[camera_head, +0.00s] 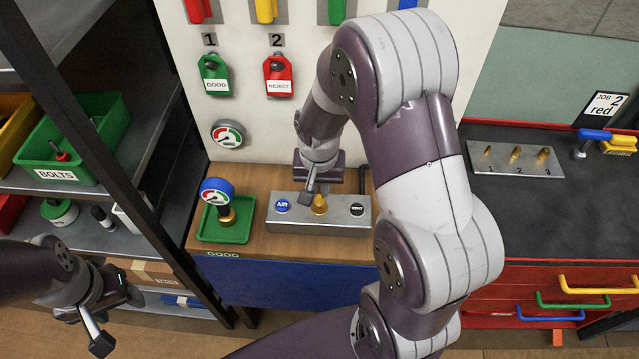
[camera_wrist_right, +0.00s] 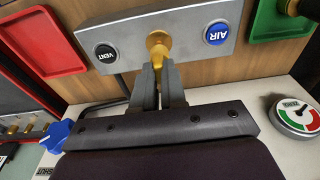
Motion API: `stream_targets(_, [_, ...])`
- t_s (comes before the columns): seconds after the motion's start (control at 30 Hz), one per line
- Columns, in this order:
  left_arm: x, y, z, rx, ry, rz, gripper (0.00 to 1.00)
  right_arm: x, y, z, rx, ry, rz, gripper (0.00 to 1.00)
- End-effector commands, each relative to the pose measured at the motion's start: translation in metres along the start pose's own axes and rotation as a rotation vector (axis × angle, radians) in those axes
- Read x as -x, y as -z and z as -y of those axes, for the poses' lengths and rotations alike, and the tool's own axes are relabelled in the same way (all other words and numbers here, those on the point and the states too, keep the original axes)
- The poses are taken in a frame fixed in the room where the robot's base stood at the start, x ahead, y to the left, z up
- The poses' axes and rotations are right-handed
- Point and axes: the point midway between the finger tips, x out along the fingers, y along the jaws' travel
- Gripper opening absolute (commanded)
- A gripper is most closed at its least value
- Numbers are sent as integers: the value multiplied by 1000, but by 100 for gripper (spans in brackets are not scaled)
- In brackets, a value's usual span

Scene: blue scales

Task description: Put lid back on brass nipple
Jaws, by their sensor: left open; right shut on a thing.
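The brass nipple (camera_head: 319,204) stands on a silver block (camera_head: 340,224) between a blue AIR button (camera_head: 283,205) and a black VENT button (camera_head: 357,209). My right gripper (camera_head: 312,190) is at the nipple. In the right wrist view, the two fingers (camera_wrist_right: 158,72) are closed on a small brass piece right at the nipple (camera_wrist_right: 157,42). I cannot tell where a lid ends and the nipple begins, as the fingers hide part of it. My left gripper (camera_head: 117,318) is open and empty at the lower left, beside the shelf, far from the block.
A gauge with a blue rim (camera_head: 216,192) stands in a green tray (camera_head: 226,232) left of the block. A round gauge (camera_head: 228,134) is on the panel. The shelf (camera_head: 150,180) with bins stands at left. A plate with brass fittings (camera_head: 515,160) is on the right bench.

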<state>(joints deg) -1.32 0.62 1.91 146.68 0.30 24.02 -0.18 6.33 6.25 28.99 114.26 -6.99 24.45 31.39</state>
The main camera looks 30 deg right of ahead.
Motion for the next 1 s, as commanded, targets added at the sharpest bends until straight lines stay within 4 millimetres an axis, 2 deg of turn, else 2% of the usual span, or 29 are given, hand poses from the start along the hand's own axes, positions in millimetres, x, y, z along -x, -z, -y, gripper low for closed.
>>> stream_targets(0.37, [1, 0, 0, 0, 0, 0, 58, 0, 0, 0, 0, 0, 0, 0])
stream_targets(0.4, [1, 0, 0, 0, 0, 0, 58, 0, 0, 0, 0, 0, 0, 21])
stream_targets(0.47, [1, 0, 0, 0, 0, 0, 58, 0, 0, 0, 0, 0, 0, 40])
stream_targets(0.67, [1, 0, 0, 0, 0, 0, 58, 0, 0, 0, 0, 0, 0, 41])
stream_targets(0.7, [1, 0, 0, 0, 0, 0, 58, 0, 0, 0, 0, 0, 0, 47])
stream_targets(0.77, [1, 0, 0, 0, 0, 0, 58, 0, 0, 0, 0, 0, 0, 66])
stream_targets(1.0, [1, 0, 0, 0, 0, 0, 58, 0, 0, 0, 0, 0, 0, 66])
